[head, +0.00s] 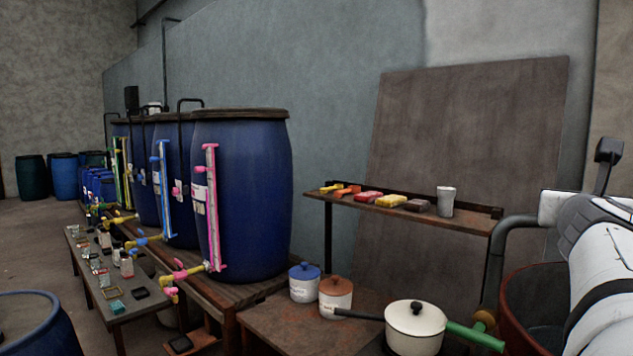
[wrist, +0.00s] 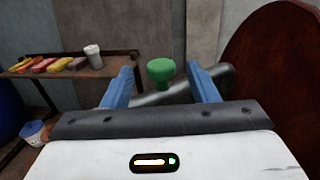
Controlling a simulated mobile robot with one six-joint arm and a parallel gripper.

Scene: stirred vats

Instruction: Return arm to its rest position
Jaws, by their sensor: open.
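My gripper (wrist: 161,68) shows in the wrist view with its two blue fingers apart. Nothing is held between them. A green knob (wrist: 160,71) on a grey pipe (wrist: 180,93) appears in the gap between the fingers, seemingly beyond them; I cannot tell the exact distance. In the head view my white arm is at the right edge, and my fingers are not visible there.
A reddish-brown vat (head: 518,290) stands close to my arm. A white pot (head: 415,330), lidded jars (head: 304,284) and a green handle (head: 475,336) are at lower centre. A shelf (head: 400,210) holds coloured blocks and a white cup (head: 446,202). Blue barrels (head: 245,190) stand left.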

